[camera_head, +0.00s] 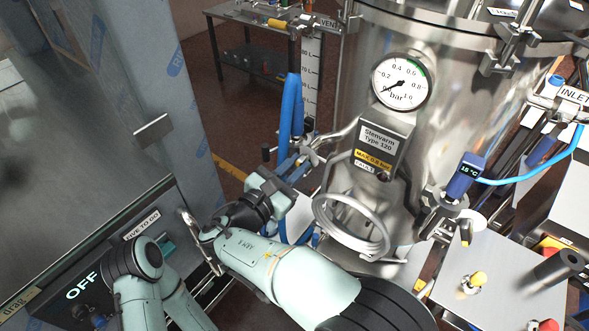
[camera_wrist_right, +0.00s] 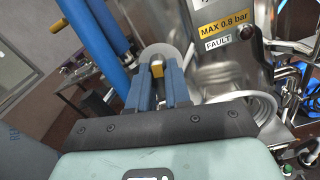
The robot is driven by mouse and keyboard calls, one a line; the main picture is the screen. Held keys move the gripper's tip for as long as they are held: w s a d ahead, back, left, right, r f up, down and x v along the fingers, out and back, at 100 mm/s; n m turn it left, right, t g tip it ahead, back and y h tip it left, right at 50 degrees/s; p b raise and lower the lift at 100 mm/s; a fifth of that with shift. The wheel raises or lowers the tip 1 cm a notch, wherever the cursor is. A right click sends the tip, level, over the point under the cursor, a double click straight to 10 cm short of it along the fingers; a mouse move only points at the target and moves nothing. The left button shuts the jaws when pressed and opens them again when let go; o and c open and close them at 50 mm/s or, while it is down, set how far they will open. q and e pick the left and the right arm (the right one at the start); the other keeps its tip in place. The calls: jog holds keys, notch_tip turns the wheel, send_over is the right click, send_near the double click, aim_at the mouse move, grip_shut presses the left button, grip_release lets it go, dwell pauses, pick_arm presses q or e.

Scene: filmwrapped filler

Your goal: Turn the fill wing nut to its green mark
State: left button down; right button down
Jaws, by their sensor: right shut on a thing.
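My right gripper (camera_head: 293,167) reaches in from below toward the valve fittings left of the steel tank (camera_head: 440,120). In the right wrist view its two blue fingers (camera_wrist_right: 158,88) are shut on a small part with a yellow tip (camera_wrist_right: 157,69), in front of a round grey disc (camera_wrist_right: 153,53). The part sits where the fill wing nut would be, but most of it is hidden between the fingers. No green mark for it can be made out. In the head view the gripper covers the part. My left gripper is not in view; only left arm links show at the bottom left.
Blue hoses (camera_head: 291,105) hang just behind the right gripper. A glass-fronted cabinet (camera_head: 90,150) stands at left. A steel box (camera_head: 500,285) with knobs stands at lower right.

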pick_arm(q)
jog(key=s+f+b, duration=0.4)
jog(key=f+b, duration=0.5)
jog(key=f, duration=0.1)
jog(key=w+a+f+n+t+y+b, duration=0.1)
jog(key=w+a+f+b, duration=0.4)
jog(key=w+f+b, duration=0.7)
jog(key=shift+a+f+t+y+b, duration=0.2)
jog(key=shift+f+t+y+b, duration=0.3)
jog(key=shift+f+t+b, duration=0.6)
pick_arm(e)
jog(key=shift+d+f+m+p, duration=0.1)
jog(key=shift+f+m+p, duration=0.1)
jog(key=shift+m, duration=6.65)
jog(key=shift+d+f+m+p, duration=0.1)
jog(key=shift+f+m+p, duration=0.05)
jog(key=shift+m, duration=6.7)
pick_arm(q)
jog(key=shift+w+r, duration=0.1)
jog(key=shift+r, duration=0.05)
pick_arm(e)
jog(key=c, duration=1.1)
grip_release()
jog(key=shift+o, duration=0.2)
jog(key=shift+a+f, duration=0.1)
